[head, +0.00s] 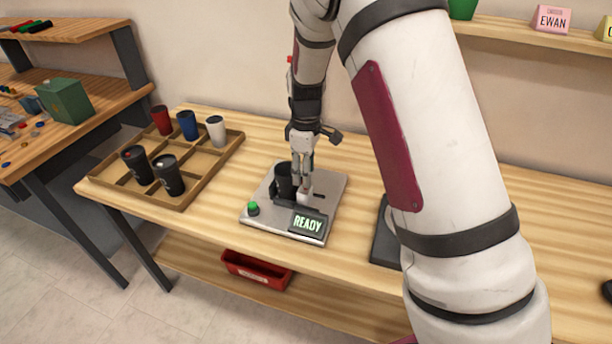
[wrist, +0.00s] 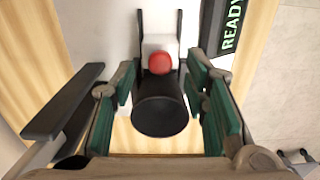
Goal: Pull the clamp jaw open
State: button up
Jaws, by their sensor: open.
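The marking machine's grey plate (head: 325,188) lies on the table, with a dark cup-like cylinder (head: 284,181) upright on it. In the wrist view the dark cylinder (wrist: 160,112) is in front of a white jaw block (wrist: 160,42) with a red round knob (wrist: 160,63). Black rails or arms flank the block. The white jaw part (head: 305,196) is low under my fingers in the head view. My gripper (head: 303,178) is open and points down over the plate. Its green-padded fingers (wrist: 161,76) are on both sides of the cylinder and knob, with gaps visible. Finger contact cannot be told.
The display (head: 307,224) reads READY, beside a green button (head: 253,208). A divided wooden tray (head: 211,176) with several cups is to the left. A dark flat item (head: 386,240) is to the right, partly behind my arm. A red bin (head: 257,269) sits below.

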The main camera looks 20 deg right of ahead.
jog(key=shift+f, duration=1.1)
grip_shut()
jog(key=shift+s+d, duration=0.6)
jog(key=shift+d, duration=0.2)
grip_release()
